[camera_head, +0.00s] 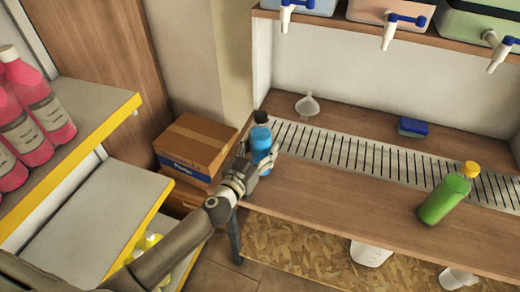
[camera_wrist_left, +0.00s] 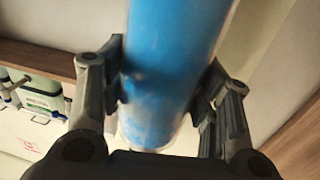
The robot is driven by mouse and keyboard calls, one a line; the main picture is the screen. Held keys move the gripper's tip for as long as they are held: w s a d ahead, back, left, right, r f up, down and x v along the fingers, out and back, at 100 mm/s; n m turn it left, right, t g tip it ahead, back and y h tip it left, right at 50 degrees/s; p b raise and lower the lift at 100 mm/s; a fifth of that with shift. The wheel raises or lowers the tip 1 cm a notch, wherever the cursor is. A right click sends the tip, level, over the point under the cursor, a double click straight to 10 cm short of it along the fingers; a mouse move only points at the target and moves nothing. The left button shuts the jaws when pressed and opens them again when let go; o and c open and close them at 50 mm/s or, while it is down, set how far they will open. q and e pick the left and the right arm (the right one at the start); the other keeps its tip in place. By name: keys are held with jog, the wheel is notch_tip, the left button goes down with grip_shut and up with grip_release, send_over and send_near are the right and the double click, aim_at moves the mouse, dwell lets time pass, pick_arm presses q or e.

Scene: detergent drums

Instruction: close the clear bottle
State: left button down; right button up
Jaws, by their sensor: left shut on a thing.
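The clear bottle (camera_head: 261,143), filled with blue liquid, is near the left end of the counter. It also fills the middle of the left wrist view (camera_wrist_left: 172,60). My left gripper (camera_head: 258,160) is shut on it, with a finger on each side of its body. A dark cap (camera_head: 261,117) shows at the top of the bottle; I cannot tell whether it is seated on the neck or lies just behind it. The bottle's neck is not clear in either view. My right gripper is not in view.
A green bottle with a yellow cap (camera_head: 448,194) stands on the counter (camera_head: 355,195) at right. A white funnel (camera_head: 307,106) and a blue sponge (camera_head: 412,127) lie behind the slotted drain (camera_head: 360,153). Drums with taps hang above. A cardboard box (camera_head: 195,146) is at left.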

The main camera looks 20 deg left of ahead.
pick_arm(q)
jog(key=c, duration=0.9)
grip_release()
jog(key=shift+f, duration=0.15)
jog(key=o, duration=0.4)
jog(key=shift+s, duration=0.25)
jog(key=s+a, duration=0.2)
jog(key=s, duration=0.9)
jog(key=shift+s+r, duration=0.2)
